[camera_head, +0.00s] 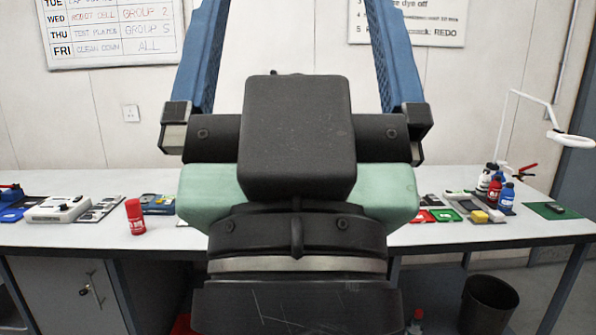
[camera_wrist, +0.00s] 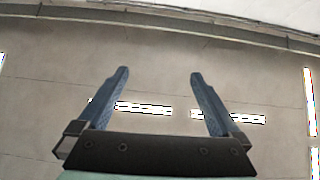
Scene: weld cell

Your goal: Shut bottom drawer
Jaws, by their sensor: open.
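My gripper (camera_wrist: 159,74) is open and empty, its two blue fingers wide apart and pointing up. In the head view its dark body fills the middle and hides part of the bench, and the finger ends run out of the top edge. A grey cabinet front (camera_head: 60,292) with a lock and hanging keys (camera_head: 88,286) shows under the bench at the lower left. I cannot tell whether it is a drawer or a door, and no bottom drawer can be made out. The wrist view shows no drawer.
A long white bench (camera_head: 110,232) crosses the head view. It bears a red bottle (camera_head: 135,216), a grey device (camera_head: 58,209), several bottles (camera_head: 495,187) and small trays. A black bin (camera_head: 487,303) stands under the right side. A lamp (camera_head: 548,112) rises at the right.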

